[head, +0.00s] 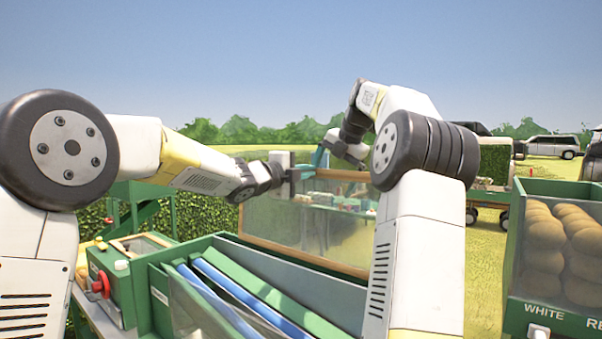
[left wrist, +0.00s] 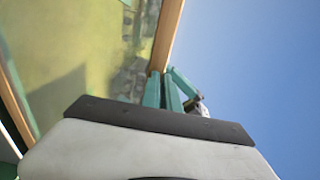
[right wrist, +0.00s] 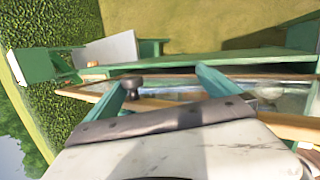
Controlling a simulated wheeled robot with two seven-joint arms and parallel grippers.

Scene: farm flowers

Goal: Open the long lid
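The long lid (head: 330,228) is a clear panel in a wooden frame, standing raised and tilted along the back of the green machine. My left gripper (head: 292,175) is at its upper left edge. In the left wrist view the left fingers (left wrist: 161,88) are close together beside the wooden frame (left wrist: 168,32); whether they touch it I cannot tell. My right gripper (head: 318,160) is near the lid's top edge. In the right wrist view its fingers (right wrist: 165,86) are apart, with the lid's frame (right wrist: 285,126) passing between or behind them. A dark knob (right wrist: 131,82) shows between these fingers.
The green machine (head: 226,241) has blue rails (head: 232,289) in its open trough. A red knob (head: 102,284) is on its left end. At the right stands a green crate (head: 550,318) of brown round items. A hedge is behind on the left.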

